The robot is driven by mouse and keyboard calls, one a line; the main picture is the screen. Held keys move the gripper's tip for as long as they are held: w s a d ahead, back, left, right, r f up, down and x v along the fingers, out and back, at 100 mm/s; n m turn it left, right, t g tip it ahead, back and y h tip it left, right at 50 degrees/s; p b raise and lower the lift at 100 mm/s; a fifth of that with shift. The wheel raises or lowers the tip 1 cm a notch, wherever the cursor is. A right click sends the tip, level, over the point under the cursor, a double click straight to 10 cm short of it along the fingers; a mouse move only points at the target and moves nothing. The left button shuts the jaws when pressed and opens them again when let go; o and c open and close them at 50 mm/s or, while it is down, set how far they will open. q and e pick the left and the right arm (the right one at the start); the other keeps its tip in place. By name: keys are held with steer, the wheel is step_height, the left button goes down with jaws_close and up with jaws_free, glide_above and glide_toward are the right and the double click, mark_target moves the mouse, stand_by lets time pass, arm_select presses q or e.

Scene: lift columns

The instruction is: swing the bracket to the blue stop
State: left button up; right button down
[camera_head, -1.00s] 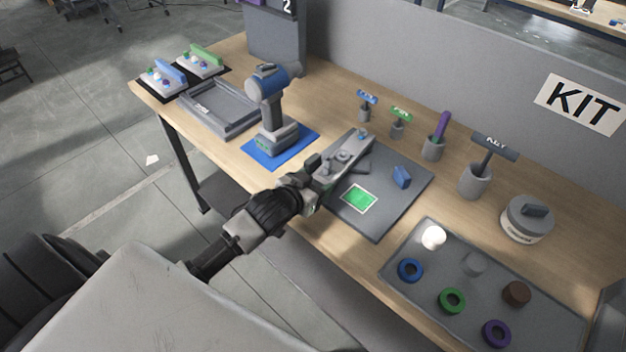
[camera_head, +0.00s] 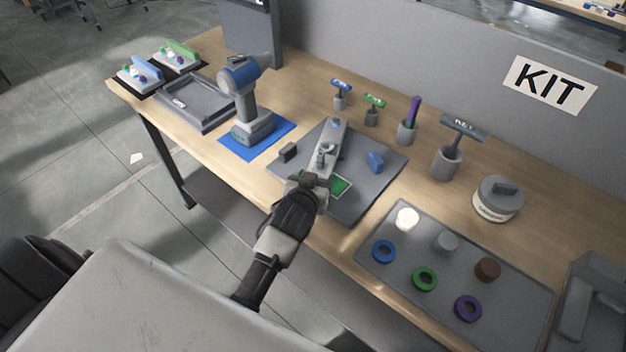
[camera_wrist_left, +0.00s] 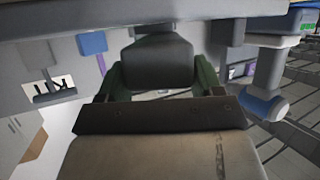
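The grey bracket (camera_head: 329,148) lies over a dark grey plate (camera_head: 365,196), its far end at a round blue-topped pin (camera_head: 335,123). The blue stop (camera_head: 375,161) stands on the plate to the right of the bracket, with a gap between them. It seems to show in the left wrist view too (camera_wrist_left: 92,42). A dark block (camera_head: 288,152) stands on the left. My left gripper (camera_head: 310,181) is at the bracket's near end; in the wrist view its fingers (camera_wrist_left: 157,78) close around a dark grip piece. The contact is partly hidden. My right gripper is out of view.
A drill (camera_head: 247,100) stands on a blue mat (camera_head: 233,147) to the left. Ring tray (camera_head: 400,268) lies to the right; several tools in holders stand behind.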

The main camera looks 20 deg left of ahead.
arm_select(q)
steer(key=o, duration=0.4)
steer(key=shift+c, duration=0.2)
steer(key=b+v, duration=0.1)
steer(key=v, duration=0.9)
steer(key=shift+s+r, duration=0.15)
steer(key=shift+s, duration=0.2)
